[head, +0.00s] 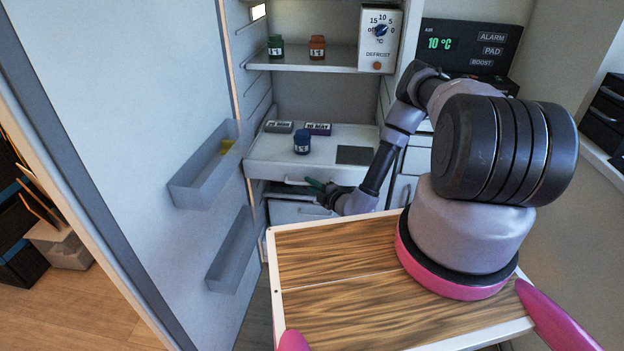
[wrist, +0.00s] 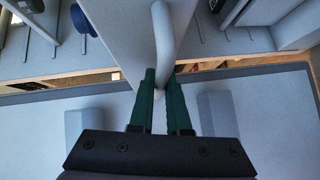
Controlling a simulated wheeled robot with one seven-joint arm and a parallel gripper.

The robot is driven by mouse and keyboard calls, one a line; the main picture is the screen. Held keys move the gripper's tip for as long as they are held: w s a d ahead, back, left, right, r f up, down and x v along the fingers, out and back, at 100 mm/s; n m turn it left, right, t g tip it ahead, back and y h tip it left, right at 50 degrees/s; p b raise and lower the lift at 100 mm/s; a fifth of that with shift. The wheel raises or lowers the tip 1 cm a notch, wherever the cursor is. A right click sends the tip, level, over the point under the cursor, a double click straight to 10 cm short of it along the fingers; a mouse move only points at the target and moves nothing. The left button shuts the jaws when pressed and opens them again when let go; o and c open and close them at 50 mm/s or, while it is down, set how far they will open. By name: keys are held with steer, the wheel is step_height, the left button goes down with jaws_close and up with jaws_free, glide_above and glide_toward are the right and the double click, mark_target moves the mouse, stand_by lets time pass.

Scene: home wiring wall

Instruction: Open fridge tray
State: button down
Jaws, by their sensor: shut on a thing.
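The fridge tray (head: 262,149) is a light grey pull-out shelf in the open fridge, with a bar handle (head: 298,182) on its front. My gripper (head: 312,184) is at the right part of that handle. In the wrist view my gripper (wrist: 161,92) has its green fingers closed around the grey handle bar (wrist: 163,35). On the tray stand a blue jar (head: 302,142), two small dated blocks (head: 318,128) and a dark flat square (head: 355,155). How far out the tray is cannot be told exactly.
The fridge door (head: 130,100) stands open at the left, with door bins (head: 205,185) reaching inward. An upper shelf (head: 300,62) holds a green jar, an orange jar and a thermostat box (head: 380,40). A lower drawer (head: 295,212) sits beneath the tray.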

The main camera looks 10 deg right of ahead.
steer(key=shift+s+a, duration=0.15)
steer(key=shift+s, duration=0.55)
steer(key=c, duration=0.9)
jaws_free()
steer(key=v, duration=1)
steer(key=shift+s, duration=0.4)
steer(key=shift+w+r, duration=0.1)
